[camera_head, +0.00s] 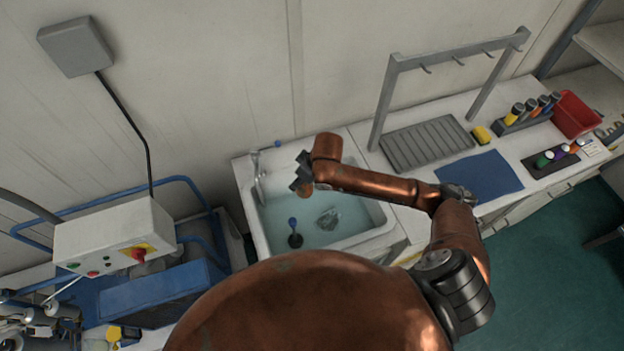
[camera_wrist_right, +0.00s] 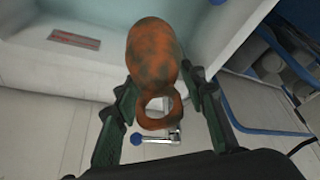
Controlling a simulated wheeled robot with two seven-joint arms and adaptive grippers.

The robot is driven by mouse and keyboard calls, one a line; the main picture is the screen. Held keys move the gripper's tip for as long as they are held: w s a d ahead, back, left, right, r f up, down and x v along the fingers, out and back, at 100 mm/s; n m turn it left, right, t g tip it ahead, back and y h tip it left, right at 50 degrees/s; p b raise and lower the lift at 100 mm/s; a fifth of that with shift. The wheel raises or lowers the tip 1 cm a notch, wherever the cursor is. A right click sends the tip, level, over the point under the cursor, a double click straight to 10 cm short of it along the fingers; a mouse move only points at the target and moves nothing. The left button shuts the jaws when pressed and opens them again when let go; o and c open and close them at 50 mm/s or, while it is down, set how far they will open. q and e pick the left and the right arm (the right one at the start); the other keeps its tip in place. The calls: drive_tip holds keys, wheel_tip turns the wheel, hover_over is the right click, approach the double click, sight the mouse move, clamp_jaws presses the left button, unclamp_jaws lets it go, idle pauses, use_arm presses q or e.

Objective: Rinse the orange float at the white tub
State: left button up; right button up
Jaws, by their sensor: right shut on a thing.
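The white tub (camera_head: 365,235) is set in the counter in the head view, with blue-green water inside. My right arm reaches over it from the right, and my right gripper (camera_head: 301,180) is above the tub's back left part. In the right wrist view, the right gripper (camera_wrist_right: 160,105) is shut on the orange float (camera_wrist_right: 153,55), with fingers on both sides near its ring end. Dark, dirty-looking patches cover the float. In the head view I cannot clearly make out the float.
A tap (camera_head: 258,180) stands at the tub's left rim. A grey drain board (camera_head: 425,145), rack (camera_head: 455,58) and blue mat (camera_head: 483,177) lie right. A control box (camera_head: 115,240) stands left.

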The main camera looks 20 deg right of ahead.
sight(311, 189)
drive_tip(key=s+n+p, duration=0.1)
drive_tip(key=n+p, duration=0.1)
drive_tip(key=p, duration=0.2)
drive_tip(key=s+d+f+n+g+y+p, duration=0.1)
drive_tip(key=p, duration=0.3)
drive_tip(key=d+n+p, duration=0.1)
drive_tip(key=n+p, duration=0.1)
drive_tip(key=p, duration=0.2)
drive_tip(key=shift+s+d+f+n+p, duration=0.15)
drive_tip(key=shift+s+n+p, duration=0.15)
drive_tip(key=shift+s+p, duration=0.1)
use_arm(q)
wheel_tip(311, 189, up, 15)
drive_tip(key=p, duration=0.1)
use_arm(e)
drive_tip(key=shift+s+d+f+n+g+y, duration=0.3)
drive_tip(key=shift+f+n+g, duration=0.1)
use_arm(q)
wheel_tip(311, 189, down, 12)
drive_tip(key=b, duration=1.2)
drive_tip(key=shift+r, duration=0.2)
use_arm(e)
wheel_tip(311, 189, down, 24)
drive_tip(key=shift+r, duration=0.1)
use_arm(q)
drive_tip(key=shift+s+r, duration=0.1)
